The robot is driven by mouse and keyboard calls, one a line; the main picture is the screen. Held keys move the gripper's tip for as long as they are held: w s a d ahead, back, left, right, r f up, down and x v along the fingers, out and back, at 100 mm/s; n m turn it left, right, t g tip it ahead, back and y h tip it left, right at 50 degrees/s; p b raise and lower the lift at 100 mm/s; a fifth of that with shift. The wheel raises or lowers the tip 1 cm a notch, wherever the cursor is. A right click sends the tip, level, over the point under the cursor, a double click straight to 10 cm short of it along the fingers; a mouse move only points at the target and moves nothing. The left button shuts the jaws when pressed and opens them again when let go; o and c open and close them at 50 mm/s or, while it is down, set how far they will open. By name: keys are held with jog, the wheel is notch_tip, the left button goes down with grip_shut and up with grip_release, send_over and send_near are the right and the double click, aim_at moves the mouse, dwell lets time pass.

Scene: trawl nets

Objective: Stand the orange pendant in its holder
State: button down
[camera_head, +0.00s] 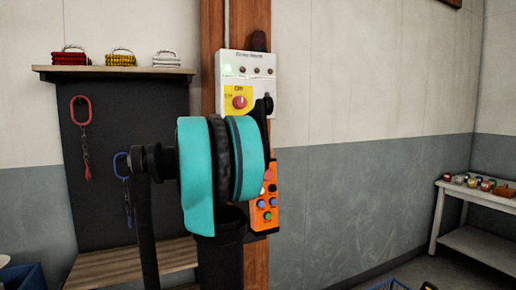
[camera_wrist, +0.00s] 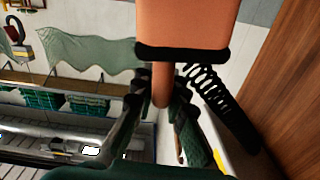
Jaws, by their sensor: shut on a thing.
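The orange pendant (camera_head: 266,196), with coloured buttons on its face, is nearly upright in front of the wooden post in the head view, its left part hidden by my teal arm. In the wrist view the orange pendant (camera_wrist: 185,25) fills the top middle, with a black band at its edge and a narrow orange part running between the fingers. My gripper (camera_wrist: 161,88) is shut on that narrow part. My fingers are hidden behind my arm in the head view. A holder cannot be made out clearly; dark material shows by the pendant's lower end.
A white control box (camera_head: 247,82) is mounted on the wooden post (camera_head: 258,22) just above the pendant. A black coiled cable (camera_wrist: 222,100) hangs beside my fingers. A dark board with a shelf (camera_head: 115,72) stands left; a white bench (camera_head: 470,240) stands far right.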

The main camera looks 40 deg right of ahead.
jog(key=shift+w+d+f, duration=0.9)
jog(key=shift+w+f, duration=0.15)
jog(key=shift+w, duration=2.8)
jog(key=shift+w+d+f, duration=0.9)
jog(key=shift+w+f, duration=0.15)
jog(key=shift+w, duration=2.75)
jog(key=shift+s+f, duration=0.2)
jog(key=shift+f, duration=1)
jog(key=shift+s+f, duration=0.15)
jog(key=shift+f, duration=1.05)
jog(key=c, duration=1.5)
grip_release()
jog(key=shift+o, duration=0.2)
jog(key=shift+a+f, duration=0.1)
jog(key=v, duration=1.2)
